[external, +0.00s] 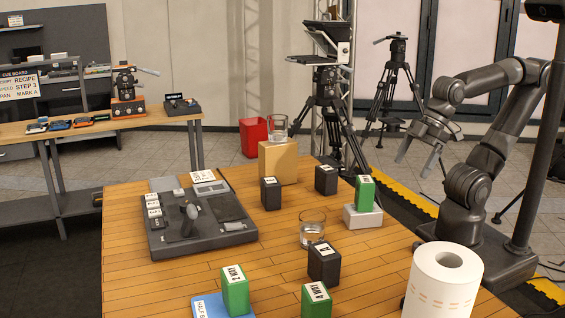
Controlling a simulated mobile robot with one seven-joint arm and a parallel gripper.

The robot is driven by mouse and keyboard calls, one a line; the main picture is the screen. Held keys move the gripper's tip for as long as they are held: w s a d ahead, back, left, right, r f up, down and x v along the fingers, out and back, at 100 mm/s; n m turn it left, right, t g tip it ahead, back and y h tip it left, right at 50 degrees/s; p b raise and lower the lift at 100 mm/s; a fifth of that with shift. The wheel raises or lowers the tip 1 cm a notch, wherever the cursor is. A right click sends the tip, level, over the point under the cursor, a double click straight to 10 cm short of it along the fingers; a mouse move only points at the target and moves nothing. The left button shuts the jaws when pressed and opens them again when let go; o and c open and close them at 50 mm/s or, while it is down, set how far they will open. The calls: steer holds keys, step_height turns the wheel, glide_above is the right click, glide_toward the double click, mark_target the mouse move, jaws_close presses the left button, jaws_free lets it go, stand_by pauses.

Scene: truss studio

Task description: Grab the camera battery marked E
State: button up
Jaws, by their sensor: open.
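Several black battery-like blocks with white labels stand upright on the wooden table: one in the middle (270,195), one farther right (326,181), and one nearer the front (324,266). The marks are too small or slanted to read surely, so I cannot tell which is E. My gripper (415,166) is open and empty, in the air to the right of the table, apart from every block. Its two fingers point down and left.
A grey tray (245,226) with fittings lies at left. A glass (312,228) is behind the front black block. A paper roll (442,285) and a box (278,163) bearing another glass stand nearby.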

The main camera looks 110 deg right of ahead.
steer(key=m+g, duration=0.1)
glide_above(275, 179)
steer(key=s, duration=0.3)
step_height(275, 179, down, 6)
steer(key=shift+h, duration=0.3)
steer(key=x, duration=0.4)
steer(key=shift+w+a+f, duration=0.1)
steer(key=shift+w+f, duration=0.05)
steer(key=shift+w, duration=0.15)
steer(key=shift+w+a+x, duration=0.15)
steer(key=shift+x, duration=1.4)
steer(key=shift+w+a+x, duration=0.1)
steer(key=shift+w+x, duration=0.05)
steer(key=shift+x, duration=1.45)
steer(key=shift+r, duration=0.25)
steer(key=c, duration=1.5)
